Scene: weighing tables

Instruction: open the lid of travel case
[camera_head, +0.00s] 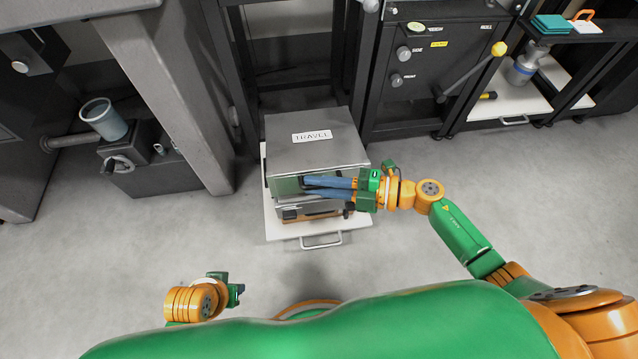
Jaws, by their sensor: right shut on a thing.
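The grey travel case (318,150) stands on a white board with a wire handle, in the middle of the view. A white label on its top reads like "TRAVEL". Its upper part sits above a lower part, with a dark strip between them at the front. My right gripper (318,188) reaches in from the right. Its long blue fingers lie across the case front, shut on what looks like the lid's front edge; the fingers hide the exact contact. My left gripper (237,290) hangs at the lower left, away from the case; its jaw opening is not clear.
The white board (280,228) projects in front of the case. A dark cabinet (425,75) with knobs stands behind right. A grey table leg (175,100) and a blue-grey cup (103,118) are at left. The floor around my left gripper is clear.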

